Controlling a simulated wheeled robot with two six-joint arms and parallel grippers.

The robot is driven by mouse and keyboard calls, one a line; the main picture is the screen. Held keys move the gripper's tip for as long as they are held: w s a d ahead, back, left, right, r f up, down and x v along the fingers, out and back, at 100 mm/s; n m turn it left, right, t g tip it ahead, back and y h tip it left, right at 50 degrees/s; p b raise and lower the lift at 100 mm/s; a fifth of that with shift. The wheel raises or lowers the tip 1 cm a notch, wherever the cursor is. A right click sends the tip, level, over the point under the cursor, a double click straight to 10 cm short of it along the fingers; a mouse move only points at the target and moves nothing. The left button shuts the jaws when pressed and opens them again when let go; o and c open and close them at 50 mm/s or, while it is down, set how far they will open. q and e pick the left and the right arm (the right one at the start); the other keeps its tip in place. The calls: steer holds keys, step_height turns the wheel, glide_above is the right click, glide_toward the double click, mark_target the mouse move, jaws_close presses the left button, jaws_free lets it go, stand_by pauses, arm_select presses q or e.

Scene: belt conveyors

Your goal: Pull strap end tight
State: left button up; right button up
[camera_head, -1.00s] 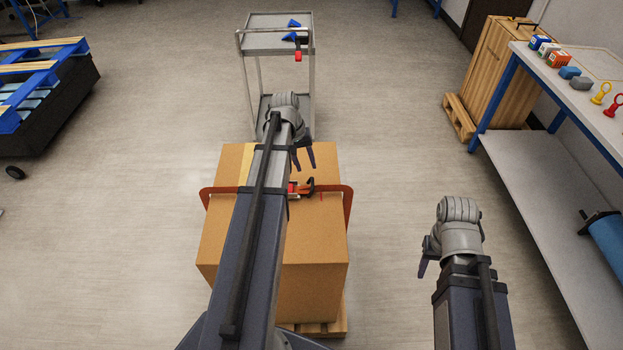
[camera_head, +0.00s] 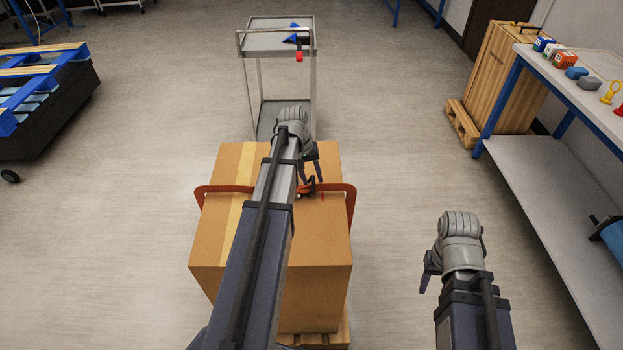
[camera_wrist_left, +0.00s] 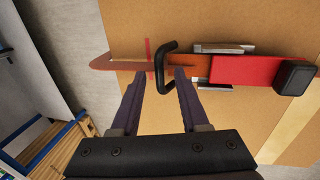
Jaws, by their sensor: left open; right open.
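An orange-brown strap (camera_head: 340,186) runs around a cardboard box (camera_head: 320,240) that stands on a pallet (camera_head: 330,340). In the left wrist view the strap (camera_wrist_left: 115,62) passes into a red buckle (camera_wrist_left: 240,70) with a black hook-shaped handle (camera_wrist_left: 162,68) and a black end block (camera_wrist_left: 294,78). My left gripper (camera_head: 314,180) is open over the box top; in the left wrist view its fingertips (camera_wrist_left: 160,74) lie on either side of the black handle, close to the strap. Contact cannot be told. My right gripper (camera_head: 424,275) is open and empty, right of the box.
A grey cart (camera_head: 268,42) with blue and red tools stands behind the box. A workbench (camera_head: 530,165) with small items is at the right, beside a wooden crate (camera_head: 505,75). Floor on both sides of the box is clear.

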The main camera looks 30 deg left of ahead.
arm_select(q)
jaws_close()
stand_by(1.3)
